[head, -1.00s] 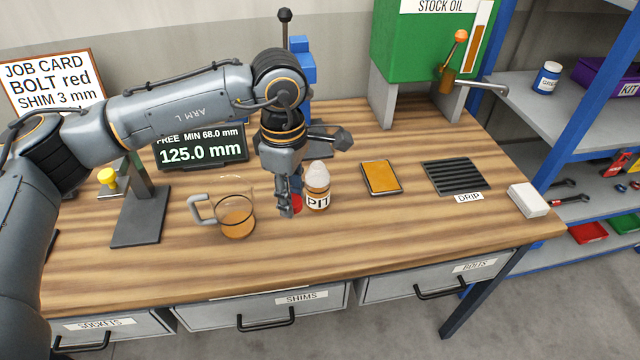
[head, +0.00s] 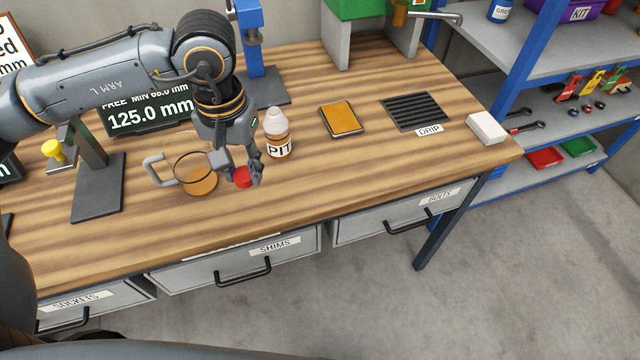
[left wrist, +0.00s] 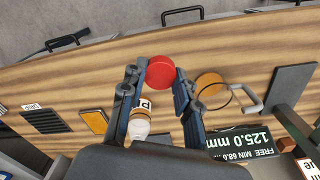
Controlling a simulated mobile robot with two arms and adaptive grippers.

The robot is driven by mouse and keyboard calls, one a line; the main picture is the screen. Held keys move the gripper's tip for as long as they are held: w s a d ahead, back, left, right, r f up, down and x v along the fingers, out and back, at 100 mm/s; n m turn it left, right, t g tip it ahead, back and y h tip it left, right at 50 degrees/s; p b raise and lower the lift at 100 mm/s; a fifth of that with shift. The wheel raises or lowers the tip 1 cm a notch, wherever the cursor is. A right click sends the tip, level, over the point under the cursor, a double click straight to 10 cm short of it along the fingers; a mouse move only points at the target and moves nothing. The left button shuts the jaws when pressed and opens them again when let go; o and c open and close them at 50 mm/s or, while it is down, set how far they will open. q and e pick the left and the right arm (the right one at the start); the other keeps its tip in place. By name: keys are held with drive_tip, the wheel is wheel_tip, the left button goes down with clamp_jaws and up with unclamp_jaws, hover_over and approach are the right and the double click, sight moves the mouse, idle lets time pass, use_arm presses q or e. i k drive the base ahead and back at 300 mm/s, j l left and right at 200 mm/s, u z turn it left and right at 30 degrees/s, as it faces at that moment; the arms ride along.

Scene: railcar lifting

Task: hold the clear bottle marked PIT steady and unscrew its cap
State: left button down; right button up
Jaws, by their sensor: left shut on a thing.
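The clear bottle marked PIT (head: 277,137) stands upright on the bench with amber liquid in it and a pale, translucent top. It also shows in the left wrist view (left wrist: 139,124), partly behind a finger. My left gripper (head: 243,168) is shut on a red round cap (head: 242,178), in front of the bottle and to its left, apart from it. In the left wrist view the cap (left wrist: 160,72) sits between the fingertips. I cannot tell whether the cap touches the bench. My right gripper is in neither view.
A glass mug (head: 198,180) with amber liquid stands close left of the gripper. Behind are a display (head: 150,113) and a blue-posted stand (head: 250,40). An orange pad (head: 341,119), drip grate (head: 417,112) and white block (head: 487,128) lie right. The bench front is clear.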

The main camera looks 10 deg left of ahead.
sight(275, 123)
drive_tip(key=j+z, duration=0.1)
drive_tip(key=z, duration=0.35)
drive_tip(key=j+z, duration=0.15)
drive_tip(key=z, duration=0.75)
drive_tip(key=k+j+z, duration=0.1)
drive_tip(key=z, duration=0.4)
drive_tip(key=k+j, duration=0.4)
drive_tip(key=k+j+z, duration=0.1)
drive_tip(key=k+j, duration=0.35)
drive_tip(key=k, duration=0.15)
